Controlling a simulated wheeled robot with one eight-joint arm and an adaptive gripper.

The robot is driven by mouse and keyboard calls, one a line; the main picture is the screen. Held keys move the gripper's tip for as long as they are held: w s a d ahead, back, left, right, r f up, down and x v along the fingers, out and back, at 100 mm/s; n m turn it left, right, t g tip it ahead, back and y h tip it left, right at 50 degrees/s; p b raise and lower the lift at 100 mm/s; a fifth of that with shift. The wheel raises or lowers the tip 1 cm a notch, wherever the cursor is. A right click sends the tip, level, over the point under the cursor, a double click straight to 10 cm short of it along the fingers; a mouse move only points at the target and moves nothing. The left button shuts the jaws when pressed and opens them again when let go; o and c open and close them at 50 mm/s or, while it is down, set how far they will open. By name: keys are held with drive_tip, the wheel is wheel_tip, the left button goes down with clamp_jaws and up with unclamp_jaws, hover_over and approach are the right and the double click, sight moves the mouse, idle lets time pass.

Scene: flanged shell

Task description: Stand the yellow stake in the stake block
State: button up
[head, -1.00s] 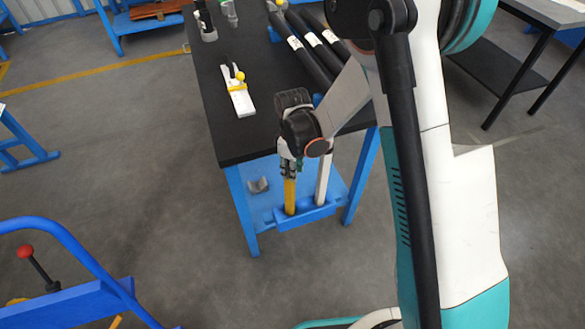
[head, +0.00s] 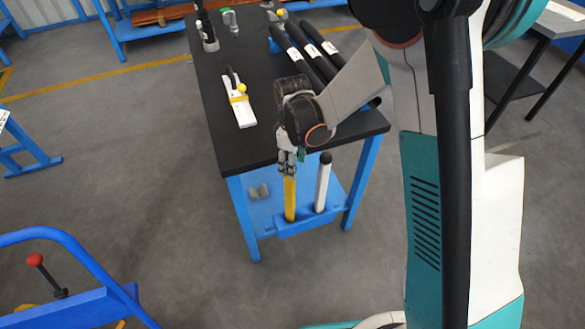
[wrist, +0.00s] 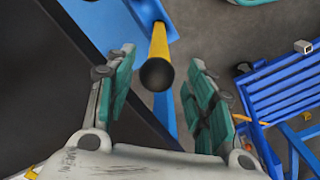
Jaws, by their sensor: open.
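The yellow stake (head: 290,199) stands upright in the blue stake block (head: 306,223) at the front of the table's lower shelf. The stake also shows in the wrist view (wrist: 159,48), its dark round end toward the camera. My gripper (head: 287,170) is just above the stake's top in the head view. In the wrist view my gripper (wrist: 163,83) is open, with teal pads on either side of the stake's end and gaps to both. A white stake with a black top (head: 323,183) stands in the same block, to the right. The block's sockets are hidden by the stakes.
The black tabletop (head: 258,135) is beside my gripper. A blue cart (head: 75,300) stands at lower left; floor between is clear.

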drive_tip(key=shift+r+p, duration=0.55)
drive_tip(key=shift+r, duration=1.7)
drive_tip(key=s+d+r+m+t, duration=0.2)
drive_tip(key=s+d+r+m, duration=0.15)
drive_tip(key=r, duration=0.45)
drive_tip(key=s+d+r+m+t, duration=0.1)
drive_tip(key=s+d+r+m, duration=0.1)
drive_tip(key=s+d+r, duration=0.4)
drive_tip(key=s+d+r+m+t, duration=0.4)
drive_tip(key=s+d+r+m, duration=0.2)
drive_tip(key=s, duration=0.4)
drive_tip(key=shift+s+r+m, duration=0.25)
drive_tip(key=shift+s+m, duration=0.1)
